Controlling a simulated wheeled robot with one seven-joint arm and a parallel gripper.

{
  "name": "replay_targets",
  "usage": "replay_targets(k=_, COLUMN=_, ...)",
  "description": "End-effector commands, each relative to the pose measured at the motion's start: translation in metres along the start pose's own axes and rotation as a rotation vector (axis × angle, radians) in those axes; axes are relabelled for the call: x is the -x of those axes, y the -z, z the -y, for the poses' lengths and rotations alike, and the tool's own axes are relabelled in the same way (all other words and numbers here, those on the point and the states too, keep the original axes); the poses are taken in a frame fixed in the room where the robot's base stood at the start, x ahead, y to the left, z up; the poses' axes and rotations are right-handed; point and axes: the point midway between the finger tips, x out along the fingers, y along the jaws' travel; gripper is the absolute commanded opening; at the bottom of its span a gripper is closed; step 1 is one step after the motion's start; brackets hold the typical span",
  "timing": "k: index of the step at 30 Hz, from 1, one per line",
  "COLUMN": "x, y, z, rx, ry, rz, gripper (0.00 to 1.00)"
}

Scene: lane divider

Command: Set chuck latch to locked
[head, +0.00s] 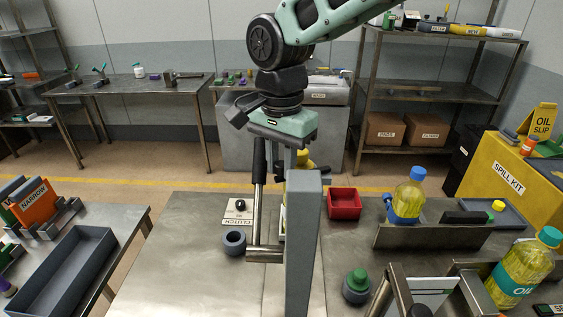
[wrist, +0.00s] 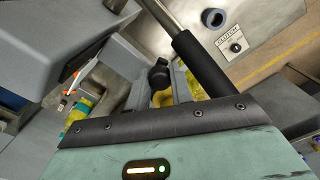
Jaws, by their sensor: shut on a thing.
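My gripper (head: 289,160) points down behind the top of a grey upright post (head: 303,245), which partly hides its fingers in the head view. In the wrist view my gripper (wrist: 161,84) is shut on a dark knob-like part (wrist: 160,74), with yellow showing beside it. I cannot read a chuck latch label or a locked mark, so I cannot confirm that this part is the latch or tell its setting. A lever with a black grip (head: 259,162) and metal shaft stands just left of my gripper; the grip also crosses the wrist view (wrist: 201,64).
A plate marked CLUTCH (head: 238,218) with a black knob and a dark ring (head: 235,243) lie left of the lever. A red bin (head: 344,204) and a blue-capped bottle (head: 408,197) stand to the right. The front left of the bench top (head: 190,265) is clear.

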Motion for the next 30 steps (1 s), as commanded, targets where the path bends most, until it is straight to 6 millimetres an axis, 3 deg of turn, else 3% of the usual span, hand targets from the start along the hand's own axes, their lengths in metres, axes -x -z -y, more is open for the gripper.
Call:
replay_targets(k=3, x=0.002, y=0.002, z=0.0, rx=0.0, ry=0.003, rz=-0.004, gripper=0.0)
replay_targets(k=4, x=0.002, y=0.002, z=0.0, rx=0.0, ry=0.003, rz=-0.004, gripper=0.28)
replay_targets(k=6, x=0.002, y=0.002, z=0.0, rx=0.0, ry=0.003, rz=-0.003, gripper=0.44)
replay_targets(k=23, x=0.001, y=-0.002, z=0.001, rx=0.007, ry=0.005, rz=0.001, gripper=0.44)
replay_targets(k=30, x=0.003, y=-0.01, z=-0.014, rx=0.175, ry=0.003, rz=0.003, gripper=0.44)
